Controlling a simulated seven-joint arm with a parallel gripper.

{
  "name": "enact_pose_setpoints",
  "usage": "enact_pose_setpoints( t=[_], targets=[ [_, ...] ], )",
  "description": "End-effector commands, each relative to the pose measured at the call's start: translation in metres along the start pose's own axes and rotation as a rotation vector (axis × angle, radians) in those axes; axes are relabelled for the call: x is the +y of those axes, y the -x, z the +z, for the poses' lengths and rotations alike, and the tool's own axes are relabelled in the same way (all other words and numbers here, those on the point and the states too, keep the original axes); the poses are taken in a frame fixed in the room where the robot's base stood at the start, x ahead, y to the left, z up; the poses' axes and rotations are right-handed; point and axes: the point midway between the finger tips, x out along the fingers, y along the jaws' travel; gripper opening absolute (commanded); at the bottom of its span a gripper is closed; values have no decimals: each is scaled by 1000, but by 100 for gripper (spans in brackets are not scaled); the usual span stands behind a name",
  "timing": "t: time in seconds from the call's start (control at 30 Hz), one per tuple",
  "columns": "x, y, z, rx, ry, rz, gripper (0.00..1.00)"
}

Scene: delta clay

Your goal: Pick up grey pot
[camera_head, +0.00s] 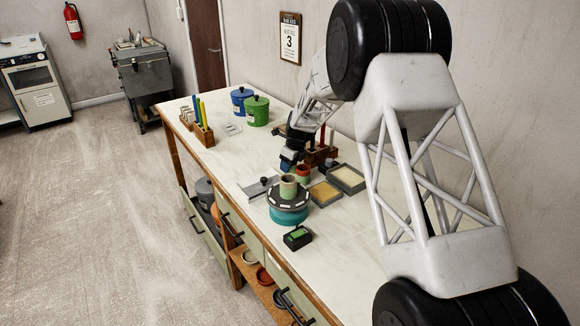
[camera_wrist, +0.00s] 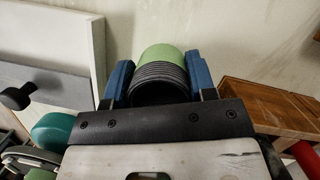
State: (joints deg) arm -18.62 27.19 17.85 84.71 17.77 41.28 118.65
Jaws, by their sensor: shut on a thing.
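A small grey-green pot (camera_head: 288,188) stands on the dark top of the turntable (camera_head: 287,214) in the head view. My gripper (camera_head: 287,167) comes down from behind, its tip just above and behind this pot in the picture. In the wrist view the blue fingers of my gripper (camera_wrist: 160,82) are shut on a round ribbed pot (camera_wrist: 160,70), dark grey with a green band. The head view does not show clearly whether this is the pot at the turntable. Its lower part is hidden by the gripper body.
A grey slab with a black knob (camera_head: 258,190) lies left of the turntable. An orange pot (camera_head: 303,171), two shallow trays (camera_head: 347,179) and a wooden rack (camera_head: 322,154) stand close to the right. A small green-screened device (camera_head: 298,238) sits in front. The bench's near right is clear.

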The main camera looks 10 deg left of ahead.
Motion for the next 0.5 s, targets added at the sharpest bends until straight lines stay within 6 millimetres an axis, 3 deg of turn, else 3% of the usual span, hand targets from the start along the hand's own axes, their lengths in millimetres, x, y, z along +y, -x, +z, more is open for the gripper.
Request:
enact_pose_setpoints(
  t=[0.27, 0.5],
  targets=[
    [0, 6, 2, -1, 0, 0, 26],
    [0, 31, 9, -2, 0, -2, 26]
  ],
)
